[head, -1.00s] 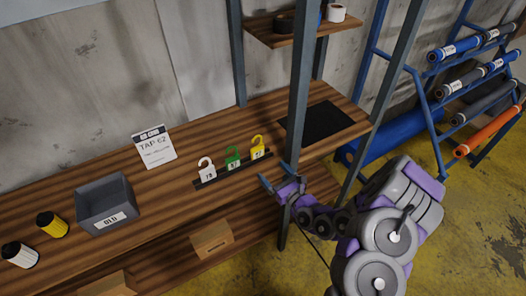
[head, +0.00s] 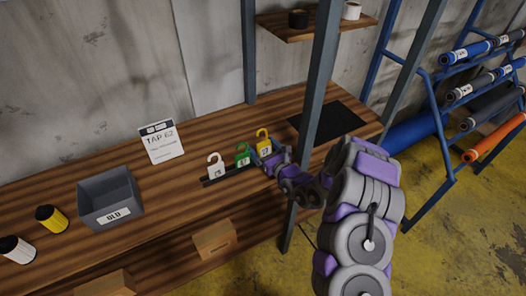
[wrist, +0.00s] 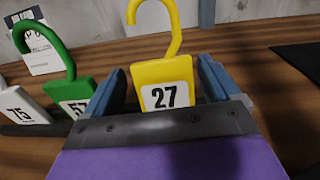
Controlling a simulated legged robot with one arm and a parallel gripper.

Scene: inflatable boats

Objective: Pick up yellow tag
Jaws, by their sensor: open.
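The yellow tag (wrist: 160,72) has a hook on top and a white label reading 27. It stands upright at the right end of a dark rack (head: 208,181) on the wooden bench, and it also shows in the head view (head: 263,142). My gripper (wrist: 160,88) is open, with one blue finger on each side of the yellow tag's body. Gaps show between the fingers and the tag. The tag's lower edge is hidden behind my gripper. In the head view my gripper (head: 264,152) is at the tag from the front right.
A green tag (head: 243,156) and a white tag (head: 216,168) stand to the left on the rack. A grey bin (head: 110,197) marked OLD and a sign (head: 160,143) are further left. A metal post (head: 317,110) rises close to my arm. A black mat (head: 327,122) lies right.

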